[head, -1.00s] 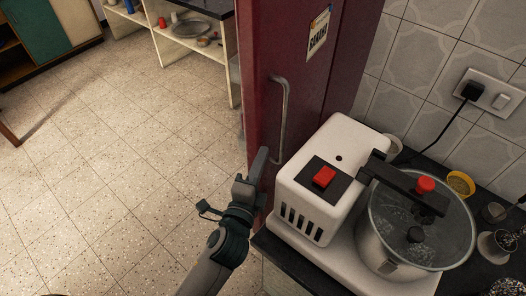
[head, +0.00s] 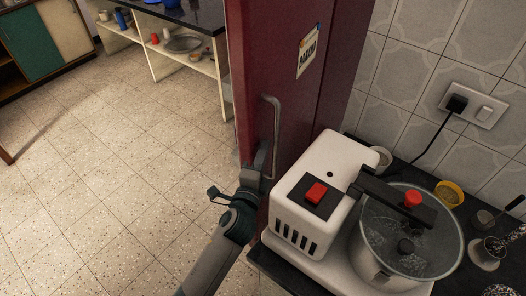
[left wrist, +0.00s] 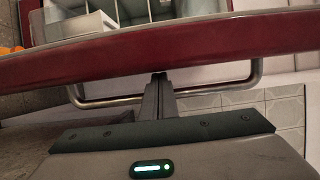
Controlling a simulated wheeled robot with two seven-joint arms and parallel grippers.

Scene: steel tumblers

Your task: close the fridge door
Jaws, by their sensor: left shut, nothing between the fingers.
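The dark red fridge door (head: 252,60) stands upright in the middle of the head view, with a grey bar handle (head: 276,125). The left wrist view shows the door's red edge (left wrist: 200,45) crossing the picture, with pale shelves or bins beyond it, and the handle (left wrist: 110,101) on the near side. My left gripper (head: 262,160) is by the handle's lower end. Its fingers (left wrist: 160,80) are shut with nothing between them and reach toward the door between the handle's ends. Whether they touch the door is unclear. My right gripper is out of view.
A white appliance with a red switch (head: 316,192) and a glass-lidded pot (head: 410,235) stand on the dark counter close to the right of the handle. Open tiled floor (head: 110,170) lies to the left. Shelves (head: 150,60) stand at the back.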

